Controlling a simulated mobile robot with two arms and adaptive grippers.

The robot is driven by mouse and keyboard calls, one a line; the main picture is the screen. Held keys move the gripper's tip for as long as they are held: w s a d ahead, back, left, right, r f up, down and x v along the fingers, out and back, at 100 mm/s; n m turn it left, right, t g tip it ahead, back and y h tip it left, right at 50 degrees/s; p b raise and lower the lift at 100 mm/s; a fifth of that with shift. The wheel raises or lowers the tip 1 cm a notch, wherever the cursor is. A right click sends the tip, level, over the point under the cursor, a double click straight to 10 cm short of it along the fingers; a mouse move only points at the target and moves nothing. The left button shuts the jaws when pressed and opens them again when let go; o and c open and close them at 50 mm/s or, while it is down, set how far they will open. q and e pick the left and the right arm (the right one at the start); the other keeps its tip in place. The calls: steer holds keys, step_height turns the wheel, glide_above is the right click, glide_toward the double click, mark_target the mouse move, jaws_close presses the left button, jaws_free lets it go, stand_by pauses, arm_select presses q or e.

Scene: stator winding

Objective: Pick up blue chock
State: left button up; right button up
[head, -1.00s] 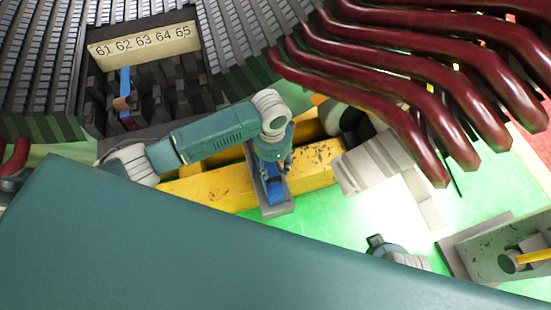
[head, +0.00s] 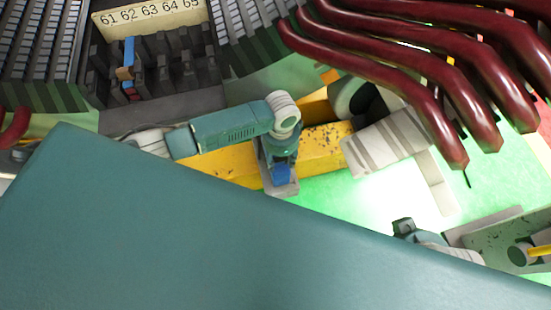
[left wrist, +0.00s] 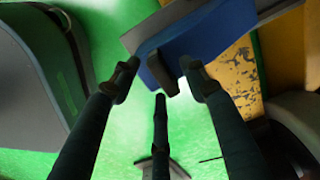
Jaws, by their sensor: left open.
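The blue chock (head: 282,174) lies in a narrow grey tray (head: 284,190) beside the yellow beam, partly hidden by my left gripper (head: 284,152). In the left wrist view the blue chock (left wrist: 205,38) is at the top, with a dark block on its near side. My left gripper (left wrist: 160,82) is open, with its three dark fingers spread. Two fingertips overlap the chock's lower edge in that picture; I cannot tell whether they touch it. The third finger points up from below, apart from the chock.
A yellow beam (head: 325,150) runs behind the tray. Dark red bent coils (head: 440,110) overhang at upper right. A slotted core with a numbered strip (head: 150,18) is at upper left. A grey ribbed block (head: 385,142) stands right of the tray. Green floor (head: 345,195) is open below.

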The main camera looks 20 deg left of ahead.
arm_select(q)
steer(key=shift+f, duration=0.7)
arm_select(e)
steer(key=shift+f, duration=0.35)
arm_select(q)
steer(key=c, duration=1.1)
steer(key=shift+w+r, duration=0.1)
jaws_close()
